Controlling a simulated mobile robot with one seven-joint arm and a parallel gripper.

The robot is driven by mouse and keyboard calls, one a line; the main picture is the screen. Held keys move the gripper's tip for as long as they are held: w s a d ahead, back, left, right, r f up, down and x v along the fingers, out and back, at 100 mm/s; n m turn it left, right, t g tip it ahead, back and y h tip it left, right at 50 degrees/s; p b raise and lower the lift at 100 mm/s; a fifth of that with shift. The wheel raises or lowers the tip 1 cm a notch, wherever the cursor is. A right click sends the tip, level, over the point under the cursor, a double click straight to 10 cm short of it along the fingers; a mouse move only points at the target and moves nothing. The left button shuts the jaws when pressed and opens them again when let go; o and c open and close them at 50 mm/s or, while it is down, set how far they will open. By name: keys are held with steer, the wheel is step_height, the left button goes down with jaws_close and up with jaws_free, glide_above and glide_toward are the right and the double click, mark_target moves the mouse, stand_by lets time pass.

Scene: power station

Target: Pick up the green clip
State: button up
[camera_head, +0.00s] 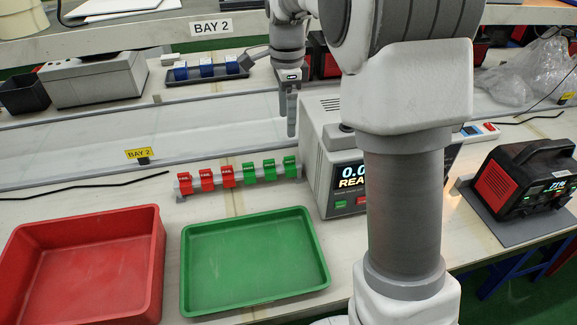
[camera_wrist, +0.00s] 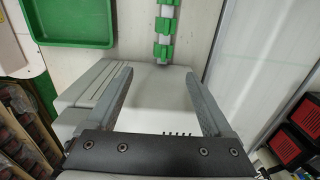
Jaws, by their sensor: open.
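Three green clips sit in a row on the right half of a pale rail: a left one (camera_head: 249,173), a middle one (camera_head: 269,170) and a right one (camera_head: 290,166). In the wrist view, green clips (camera_wrist: 163,50) show at the top centre, beyond my fingertips. My gripper (camera_head: 291,130) points down, above and behind the rail's right end near the grey instrument. In the wrist view, my gripper (camera_wrist: 158,72) is open, with nothing between its fingers. The clips are clear of both fingers.
Red clips (camera_head: 207,179) fill the rail's left half. A green tray (camera_head: 250,268) and a red bin (camera_head: 80,270) stand in front. The grey instrument (camera_head: 318,140) with a display stands right of the rail, partly hidden by my arm. A black-and-red charger (camera_head: 520,180) is farther right.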

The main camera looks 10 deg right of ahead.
mark_target(290, 157)
step_height(290, 157, down, 9)
steer(key=shift+r+b, duration=0.2)
steer(key=shift+b, duration=0.95)
steer(key=f, duration=0.1)
steer(key=f+b, duration=0.1)
steer(key=f, duration=0.1)
steer(key=f+b, duration=0.1)
steer(key=f, duration=0.1)
steer(key=shift+w+d+f, duration=0.1)
steer(key=shift+w+d, duration=0.3)
jaws_close()
